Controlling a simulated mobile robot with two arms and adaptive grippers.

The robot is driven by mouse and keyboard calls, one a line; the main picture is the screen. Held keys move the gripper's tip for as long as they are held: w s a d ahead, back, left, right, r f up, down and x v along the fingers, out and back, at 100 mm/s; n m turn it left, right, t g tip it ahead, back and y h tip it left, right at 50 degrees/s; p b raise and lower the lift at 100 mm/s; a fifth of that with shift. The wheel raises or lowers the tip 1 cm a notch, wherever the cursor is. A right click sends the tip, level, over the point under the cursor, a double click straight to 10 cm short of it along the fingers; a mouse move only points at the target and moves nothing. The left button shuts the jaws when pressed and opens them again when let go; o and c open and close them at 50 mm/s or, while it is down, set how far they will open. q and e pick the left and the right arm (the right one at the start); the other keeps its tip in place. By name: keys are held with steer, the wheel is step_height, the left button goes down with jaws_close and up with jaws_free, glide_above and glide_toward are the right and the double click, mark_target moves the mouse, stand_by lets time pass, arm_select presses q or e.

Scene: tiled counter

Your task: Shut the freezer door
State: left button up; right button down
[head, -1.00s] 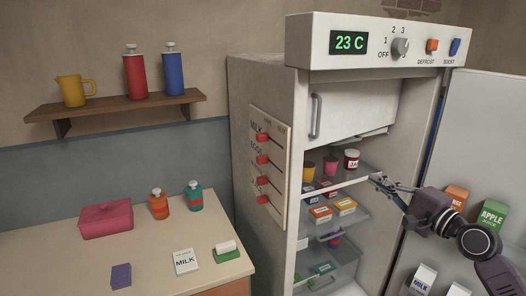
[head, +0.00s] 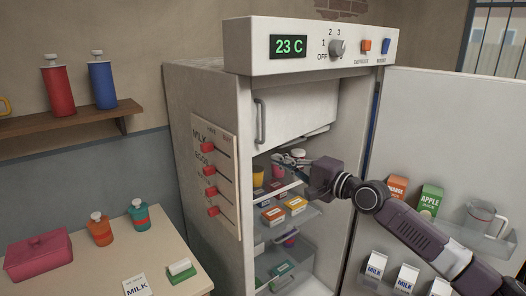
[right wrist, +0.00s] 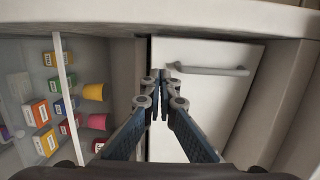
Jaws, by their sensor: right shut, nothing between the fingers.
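The white freezer door (head: 300,103) is at the top inside the open fridge, under the control panel. A grey vertical handle (head: 260,121) is at its left side. Its lower edge stands out from the compartment edge at the lower right, so it looks ajar; how far is hard to tell. In the right wrist view the freezer door (right wrist: 190,110) shows turned sideways, with its handle (right wrist: 205,70) near the top. My right gripper (head: 282,159) is shut and empty, just below the door's lower edge. It also shows in the wrist view (right wrist: 159,77). My left gripper is out of view.
The fridge's large outer door (head: 425,130) stands wide open on the right, with cartons and a jug (head: 482,220) in its racks. Shelves with small boxes (head: 273,214) and cups lie below my gripper. A counter (head: 170,250) is at the left.

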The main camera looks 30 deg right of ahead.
mark_target(256, 151)
steer(key=p+x, duration=0.2)
steer(key=x, duration=0.2)
steer(key=shift+w+a+r, duration=0.1)
steer(key=shift+w+r, duration=0.05)
steer(key=shift+w, duration=0.25)
steer(key=shift+f+x, duration=0.2)
steer(key=shift+x, duration=0.75)
